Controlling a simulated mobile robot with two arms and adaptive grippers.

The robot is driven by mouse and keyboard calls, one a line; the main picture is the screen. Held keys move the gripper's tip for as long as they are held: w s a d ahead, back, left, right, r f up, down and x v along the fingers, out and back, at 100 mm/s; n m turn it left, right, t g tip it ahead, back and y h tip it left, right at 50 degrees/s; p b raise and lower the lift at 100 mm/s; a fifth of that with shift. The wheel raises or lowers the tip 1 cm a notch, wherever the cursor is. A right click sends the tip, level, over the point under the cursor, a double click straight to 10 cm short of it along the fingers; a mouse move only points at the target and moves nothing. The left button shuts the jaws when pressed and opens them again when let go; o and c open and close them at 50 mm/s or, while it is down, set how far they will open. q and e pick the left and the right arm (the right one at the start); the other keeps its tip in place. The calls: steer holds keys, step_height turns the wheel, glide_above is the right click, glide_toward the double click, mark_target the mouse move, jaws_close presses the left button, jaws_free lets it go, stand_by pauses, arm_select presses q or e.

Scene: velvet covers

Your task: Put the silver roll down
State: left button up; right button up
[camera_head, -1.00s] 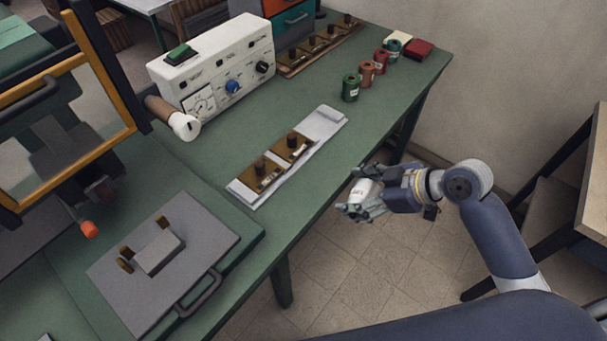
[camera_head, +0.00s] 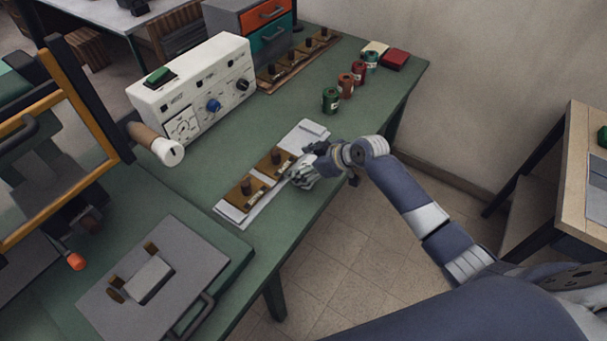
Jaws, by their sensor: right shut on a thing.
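My right gripper (camera_head: 302,174) is shut on the silver roll, at the right edge of a pale flat board (camera_head: 311,131) on the green table (camera_head: 222,132). The roll is mostly hidden by the fingers, and I cannot tell whether it touches the board or table. Two brown blocks with dark knobs, a near one (camera_head: 240,194) and a far one (camera_head: 268,164), sit on the board; the gripper is beside the far one. My left gripper is not in view.
A green roll (camera_head: 331,100), orange roll (camera_head: 345,86), red roll (camera_head: 358,73) and teal roll (camera_head: 371,62) stand farther back. A white control box (camera_head: 195,92) is at the left. A grey plate (camera_head: 160,285) lies in front. Table right of the board is clear.

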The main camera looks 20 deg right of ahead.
step_height(320, 180, down, 4)
steer(key=shift+r, duration=0.1)
stand_by(0.4)
steer(key=o, duration=1.1)
steer(key=shift+f, duration=0.2)
steer(key=shift+r, duration=0.2)
steer(key=shift+b+v, duration=0.45)
steer(key=shift+v, duration=5.55)
